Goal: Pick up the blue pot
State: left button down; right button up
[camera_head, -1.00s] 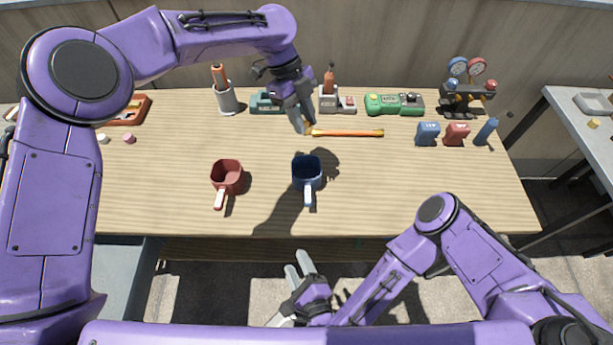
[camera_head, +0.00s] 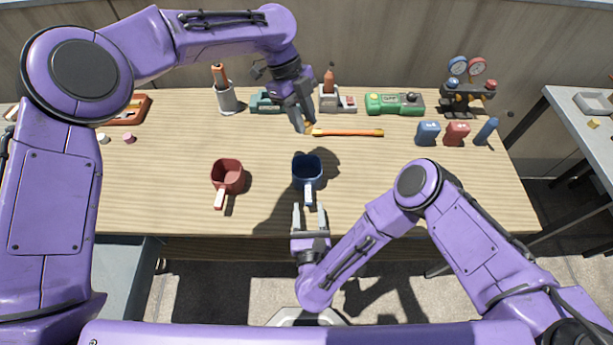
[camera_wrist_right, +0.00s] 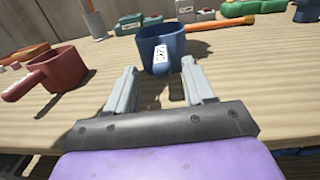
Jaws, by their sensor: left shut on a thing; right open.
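The blue pot (camera_head: 307,172) stands upright near the middle of the wooden table, its handle pointing toward me. It also shows in the right wrist view (camera_wrist_right: 175,45), with a pale label on the handle. My right gripper (camera_head: 309,209) is open and empty at the near end of the handle. In the right wrist view its fingers (camera_wrist_right: 158,72) point at the pot, one to each side of the handle's line. My left gripper (camera_head: 303,125) is behind the pot, shut on the yellow end of an orange stick (camera_head: 350,132).
A red pot (camera_head: 228,175) stands left of the blue pot, handle toward me. Along the back are a grey holder (camera_head: 227,98), a green box (camera_head: 393,104) and a gauge stand (camera_head: 467,98). Blue and red blocks (camera_head: 457,134) sit at right. The table's front right is clear.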

aim_at(308, 192)
jog(key=w, duration=0.5)
jog(key=shift+w, duration=0.25)
grip_shut()
notch_tip(308, 192, up, 9)
jog(key=shift+f, duration=0.1)
notch_tip(308, 192, down, 4)
jog(key=shift+r, duration=0.2)
jog(key=shift+f, duration=2.25)
